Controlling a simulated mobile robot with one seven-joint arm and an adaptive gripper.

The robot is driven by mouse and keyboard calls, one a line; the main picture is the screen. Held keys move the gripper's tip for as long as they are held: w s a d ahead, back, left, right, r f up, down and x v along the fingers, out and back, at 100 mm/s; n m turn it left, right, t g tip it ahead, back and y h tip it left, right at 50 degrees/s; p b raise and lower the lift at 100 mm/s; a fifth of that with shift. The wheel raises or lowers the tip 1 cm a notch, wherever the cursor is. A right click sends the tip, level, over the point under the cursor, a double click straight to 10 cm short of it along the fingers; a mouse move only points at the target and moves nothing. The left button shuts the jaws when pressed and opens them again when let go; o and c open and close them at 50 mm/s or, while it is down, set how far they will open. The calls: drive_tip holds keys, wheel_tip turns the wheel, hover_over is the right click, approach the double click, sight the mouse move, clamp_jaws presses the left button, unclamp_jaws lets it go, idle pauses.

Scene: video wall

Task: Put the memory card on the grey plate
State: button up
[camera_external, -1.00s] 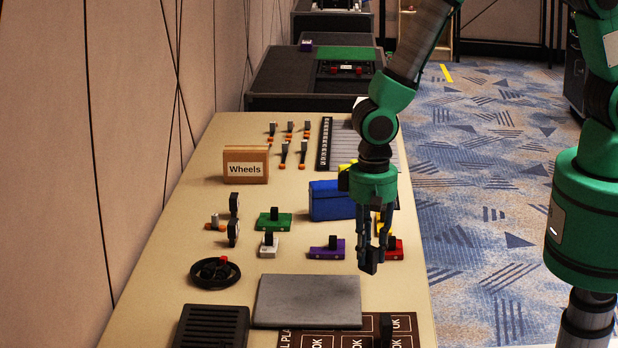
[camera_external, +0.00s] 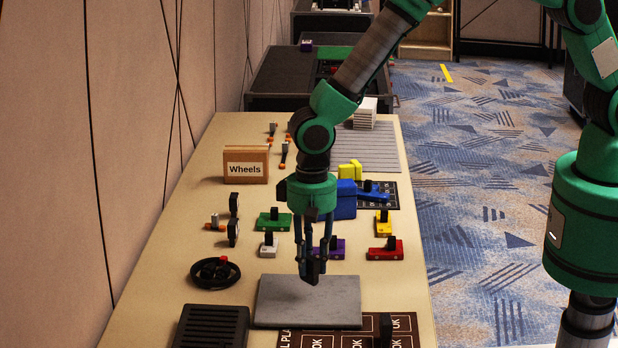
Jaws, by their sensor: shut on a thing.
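The grey plate (camera_external: 308,305) is a flat slab lying near the front of the beige table. My gripper (camera_external: 311,268) points down over the plate's far part, with its fingers close together. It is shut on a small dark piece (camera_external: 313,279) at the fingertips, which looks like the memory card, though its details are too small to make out. The piece appears to be just above the plate; I cannot tell whether it touches. The plate's top carries nothing else.
Behind the plate stand white (camera_external: 269,250), purple (camera_external: 334,249), green (camera_external: 274,222) and red (camera_external: 386,252) blocks with black knobs. A black ring (camera_external: 202,281) lies to the left. A black slotted box (camera_external: 212,327) and a labelled brown board (camera_external: 352,341) are in front.

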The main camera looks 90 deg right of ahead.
sight(311, 273)
drive_tip(key=shift+f+b, duration=0.35)
drive_tip(key=shift+f, duration=1.4)
drive_tip(key=shift+f, duration=0.15)
drive_tip(key=o, duration=1)
drive_tip(key=shift+c, duration=0.2)
wheel_tip(311, 273, up, 12)
drive_tip(key=shift+r+p, duration=0.15)
drive_tip(key=shift+p, duration=0.7)
